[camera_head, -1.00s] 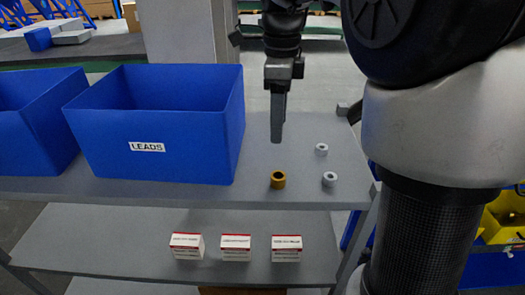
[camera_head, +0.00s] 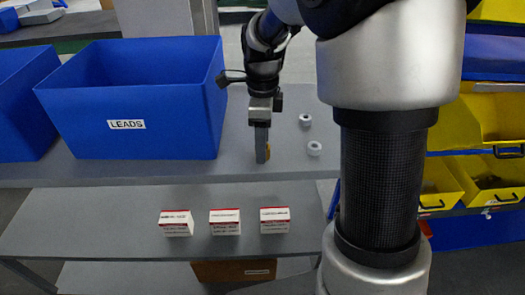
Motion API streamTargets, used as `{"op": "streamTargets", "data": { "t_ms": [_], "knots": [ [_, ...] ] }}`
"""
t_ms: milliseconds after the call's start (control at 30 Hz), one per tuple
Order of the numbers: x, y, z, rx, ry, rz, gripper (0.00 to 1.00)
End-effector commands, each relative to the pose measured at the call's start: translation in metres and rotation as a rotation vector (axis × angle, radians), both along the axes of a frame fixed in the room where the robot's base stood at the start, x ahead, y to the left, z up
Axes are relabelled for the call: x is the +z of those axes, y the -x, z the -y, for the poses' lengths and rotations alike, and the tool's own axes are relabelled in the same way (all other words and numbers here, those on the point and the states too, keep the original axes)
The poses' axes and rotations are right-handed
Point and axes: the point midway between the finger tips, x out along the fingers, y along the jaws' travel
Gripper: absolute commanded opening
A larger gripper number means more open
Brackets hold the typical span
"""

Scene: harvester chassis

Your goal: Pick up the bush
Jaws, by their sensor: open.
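The bush is a small golden ring (camera_head: 268,152) standing on the upper grey shelf, right of the blue LEADS bin. Only a sliver of it shows, to the right of my gripper finger; the rest is hidden. My gripper (camera_head: 261,154) points straight down at the bush, its tip low near the shelf surface. It is open, seen edge-on, so one finger covers the other. I cannot tell whether the fingers stand around the bush or only in front of it.
The blue LEADS bin (camera_head: 135,140) stands close on the left, with another blue bin (camera_head: 20,130) beyond it. Several red-and-white boxes (camera_head: 225,222) sit on the lower shelf (camera_head: 110,225). Yellow bins (camera_head: 450,185) are at the right. The shelf edge is just in front.

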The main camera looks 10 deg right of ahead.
Motion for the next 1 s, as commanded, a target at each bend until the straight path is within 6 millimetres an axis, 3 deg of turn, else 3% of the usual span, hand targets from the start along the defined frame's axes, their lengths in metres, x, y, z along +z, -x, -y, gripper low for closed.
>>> {"op": "streamTargets", "data": {
  "t_ms": [267,567,833,1000],
  "knots": [
    [-0.005,0.000,0.000,0.000,0.000,0.001,0.53],
    [-0.005,0.000,0.000,0.000,0.000,0.001,0.07],
    [0.000,-0.001,0.000,0.000,0.000,0.003,0.07],
    [0.025,-0.001,0.000,0.000,0.000,0.006,0.07]
  ]
}}
